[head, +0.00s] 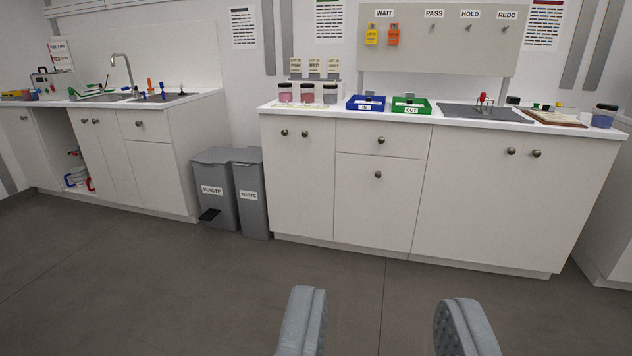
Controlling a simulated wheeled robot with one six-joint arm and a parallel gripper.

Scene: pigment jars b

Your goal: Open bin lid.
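Two grey waste bins stand side by side on the floor, between the sink counter and the main counter. The left bin (215,196) has a "WASTE" label, a black foot pedal (208,215) low at its front, and a grey lid (219,156) that looks shut. The narrower right bin (252,205) also has a "WASTE" label, and its top (247,155) looks shut. My gripper (385,330) is at the bottom of the view, its two grey fingers wide apart with bare floor between them. It is far from the bins and holds nothing.
The main counter (440,190) holds jars (307,93), a blue tray (366,103), a green tray (411,106) and a dark mat (484,113). The sink counter (165,165) is at the left. The floor (150,285) before the bins is clear.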

